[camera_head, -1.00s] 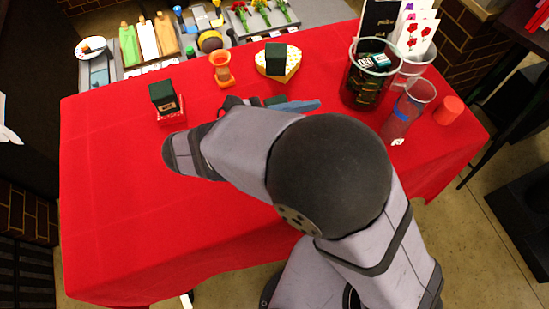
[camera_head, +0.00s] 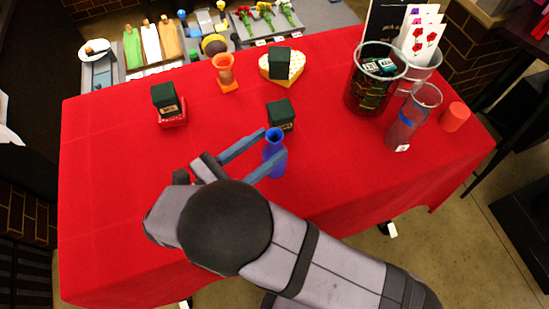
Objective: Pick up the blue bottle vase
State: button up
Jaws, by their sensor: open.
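The blue bottle vase (camera_head: 273,148) stands upright near the middle of the red table. It has a narrow neck with a flared mouth and a wider body. My gripper (camera_head: 271,154) is open, with one blue finger at the far left side of the vase and the other across its near side. The vase appears to be between or just beyond the fingertips. I cannot tell whether either finger touches it. The vase's lower left side is partly hidden by the near finger.
A dark green block (camera_head: 280,114) stands just behind the vase. An orange vase (camera_head: 225,72), a yellow heart-shaped box (camera_head: 293,68) and a red box (camera_head: 172,117) are farther back. Glass containers (camera_head: 370,90) and a red cylinder (camera_head: 454,117) are at right. The red table's (camera_head: 120,210) front left is clear.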

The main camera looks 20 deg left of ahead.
aim_at(279, 136)
jog(key=shift+p+x, duration=0.5)
jog(key=shift+x, duration=0.35)
jog(key=shift+w+d, duration=0.1)
jog(key=shift+w, duration=0.15)
jog(key=p+x, duration=0.3)
jog(key=shift+w+r, duration=0.1)
jog(key=shift+w, duration=0.3)
jog(key=shift+w+d, duration=0.2)
jog(key=shift+w, duration=0.45)
grip_shut()
